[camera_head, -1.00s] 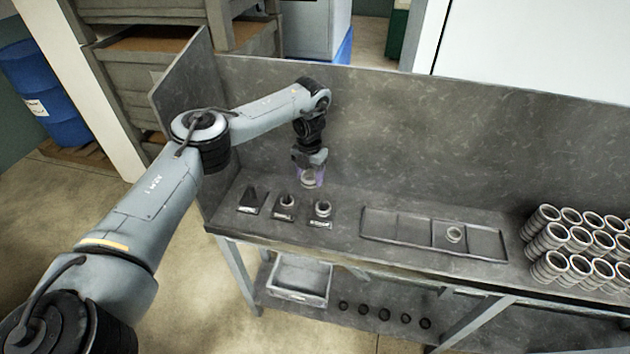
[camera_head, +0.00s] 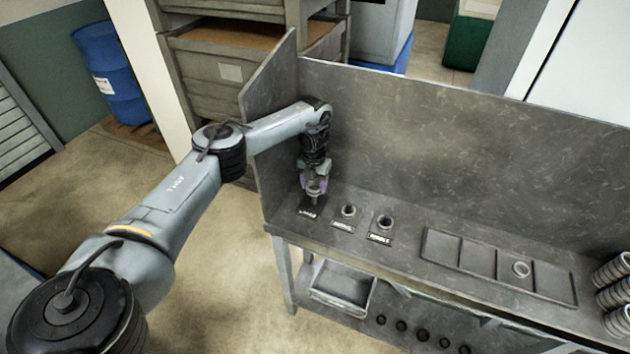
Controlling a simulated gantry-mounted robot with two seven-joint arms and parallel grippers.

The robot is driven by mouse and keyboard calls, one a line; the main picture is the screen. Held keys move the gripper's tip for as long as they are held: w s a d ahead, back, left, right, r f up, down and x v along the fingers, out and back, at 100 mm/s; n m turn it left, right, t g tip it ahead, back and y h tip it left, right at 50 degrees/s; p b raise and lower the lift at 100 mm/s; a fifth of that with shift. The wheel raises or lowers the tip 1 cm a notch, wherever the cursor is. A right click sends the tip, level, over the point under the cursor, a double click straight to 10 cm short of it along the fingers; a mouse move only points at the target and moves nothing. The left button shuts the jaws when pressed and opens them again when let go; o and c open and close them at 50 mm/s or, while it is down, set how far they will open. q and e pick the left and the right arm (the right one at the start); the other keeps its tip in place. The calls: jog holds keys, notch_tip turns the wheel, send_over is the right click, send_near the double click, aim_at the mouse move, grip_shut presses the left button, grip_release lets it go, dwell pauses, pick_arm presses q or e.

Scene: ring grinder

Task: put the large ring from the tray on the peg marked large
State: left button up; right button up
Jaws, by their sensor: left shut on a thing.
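My left gripper (camera_head: 313,194) is pointing down over the leftmost peg plate (camera_head: 309,212) on the bench. It is shut on the large ring, which the fingers mostly hide. The ring is at or just above the peg; I cannot tell whether it is around it. The plate's label is too small to read surely. My right gripper is out of view.
Stacked rings (camera_head: 615,284) stand at the right end of the bench. A back panel (camera_head: 440,140) and a left side panel (camera_head: 268,100) close in the bench. A bin (camera_head: 342,287) and several dark round parts (camera_head: 422,335) are on the shelf below.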

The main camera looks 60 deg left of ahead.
aim_at(314, 203)
pick_arm(q)
jog(key=shift+f, duration=0.45)
notch_tip(314, 203, down, 4)
jog(key=b, duration=0.4)
jog(key=shift+f, duration=0.1)
dwell(1.3)
jog(key=shift+f, duration=0.1)
dwell(0.4)
jog(key=shift+f, duration=0.5)
jog(key=o, duration=0.9)
jog(key=shift+r, duration=0.1)
